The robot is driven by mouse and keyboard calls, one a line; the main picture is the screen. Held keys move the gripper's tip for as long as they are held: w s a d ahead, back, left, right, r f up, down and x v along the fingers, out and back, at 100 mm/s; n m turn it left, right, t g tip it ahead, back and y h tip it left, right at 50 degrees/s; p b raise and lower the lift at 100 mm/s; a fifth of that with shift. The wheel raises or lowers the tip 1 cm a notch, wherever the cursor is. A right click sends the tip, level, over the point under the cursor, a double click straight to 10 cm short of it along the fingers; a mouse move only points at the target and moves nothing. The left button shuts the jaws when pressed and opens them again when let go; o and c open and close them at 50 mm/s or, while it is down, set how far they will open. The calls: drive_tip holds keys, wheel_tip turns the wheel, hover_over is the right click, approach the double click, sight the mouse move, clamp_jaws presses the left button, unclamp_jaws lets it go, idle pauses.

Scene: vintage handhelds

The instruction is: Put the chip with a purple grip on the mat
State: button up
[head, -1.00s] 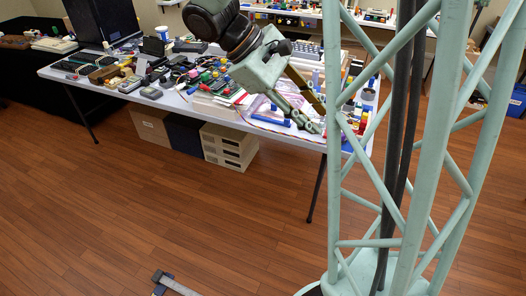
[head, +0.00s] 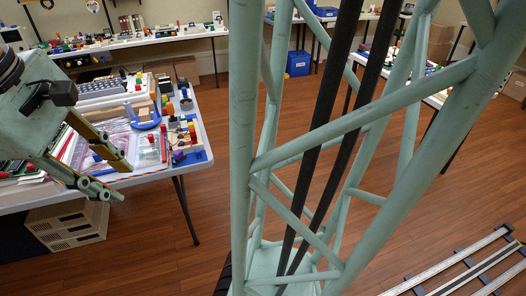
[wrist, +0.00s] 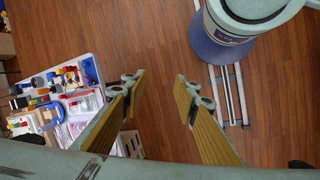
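My gripper (head: 112,176) is open and empty, over the front edge of the white table in the head view. In the wrist view its fingers (wrist: 160,86) stand wide apart above bare wooden floor. A small purple piece (head: 178,155), possibly the purple grip, shows at the table's right end, on or beside a blue mat (head: 200,156). Its chip is too small to make out. The mat lies at the table corner, right of my gripper, with red and yellow pieces around it. In the wrist view the table end is at left, away from the fingers.
The white table (head: 150,177) holds a keyboard (head: 98,88), a blue clamp-like piece (head: 146,124), clear bags and many small parts. Other laden tables (head: 150,36) line the back and right. Floor rails (head: 455,265) run at lower right, with open floor between.

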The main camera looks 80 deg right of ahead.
drive_tip(key=s+a+r+t+y, duration=0.1)
drive_tip(key=s+a+r+t, duration=0.1)
drive_tip(key=a, duration=0.4)
drive_tip(key=s+a+r+m+t+y, duration=0.1)
drive_tip(key=s+a+r+t+y, duration=0.1)
drive_tip(key=a, duration=0.4)
drive_tip(key=shift+s+r+m+t+y, duration=0.35)
drive_tip(key=shift+s+t, duration=0.25)
drive_tip(key=shift+s, duration=0.5)
